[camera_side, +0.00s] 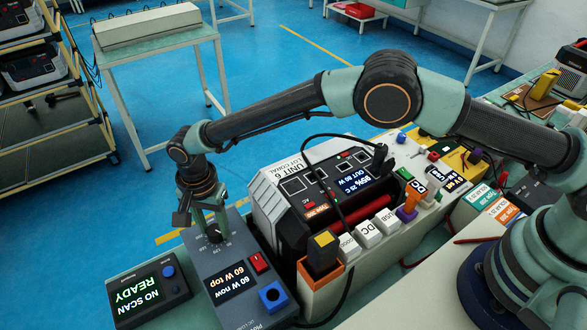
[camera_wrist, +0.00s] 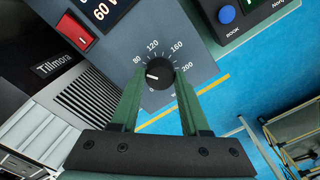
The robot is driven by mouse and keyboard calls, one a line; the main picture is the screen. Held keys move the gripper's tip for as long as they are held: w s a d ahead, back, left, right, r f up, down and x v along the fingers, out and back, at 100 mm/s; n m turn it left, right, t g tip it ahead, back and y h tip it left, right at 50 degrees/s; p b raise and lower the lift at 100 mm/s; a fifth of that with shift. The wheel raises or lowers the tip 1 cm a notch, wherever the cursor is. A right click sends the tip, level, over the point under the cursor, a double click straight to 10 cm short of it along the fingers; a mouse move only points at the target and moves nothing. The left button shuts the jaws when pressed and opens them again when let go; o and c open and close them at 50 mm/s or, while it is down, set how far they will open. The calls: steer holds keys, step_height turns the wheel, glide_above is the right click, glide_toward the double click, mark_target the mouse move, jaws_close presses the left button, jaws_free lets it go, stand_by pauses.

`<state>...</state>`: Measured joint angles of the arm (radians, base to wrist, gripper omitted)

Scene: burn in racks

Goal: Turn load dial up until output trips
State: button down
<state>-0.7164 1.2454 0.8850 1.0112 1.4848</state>
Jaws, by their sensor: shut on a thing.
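The load dial is a black round knob on the grey load box (camera_side: 192,252), seen upside down in the side view. In the wrist view the dial (camera_wrist: 160,74) has a scale around it with 80, 120, 160 and 200 readable. Its white mark points left, a little below the 80. My gripper (camera_side: 214,232) comes down from above with one green finger on each side of the dial, shut on it; the fingers also show in the wrist view (camera_wrist: 160,82). The box display (camera_side: 231,282) reads 60 W now and 60 W top.
The power unit (camera_side: 270,196) stands right of the load box, with a lit screen (camera_side: 340,180) and a black cable. The box carries a red switch (camera_side: 259,262) and a blue socket (camera_side: 273,295). A scanner (camera_side: 150,292) at left reads NO SCAN READY. Labelled blocks line the right.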

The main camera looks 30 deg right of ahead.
mark_target(215, 229)
steer(key=shift+m, duration=0.6)
steer(key=shift+c, duration=2)
jaws_free()
steer(key=shift+r, duration=0.15)
step_height(215, 229, up, 12)
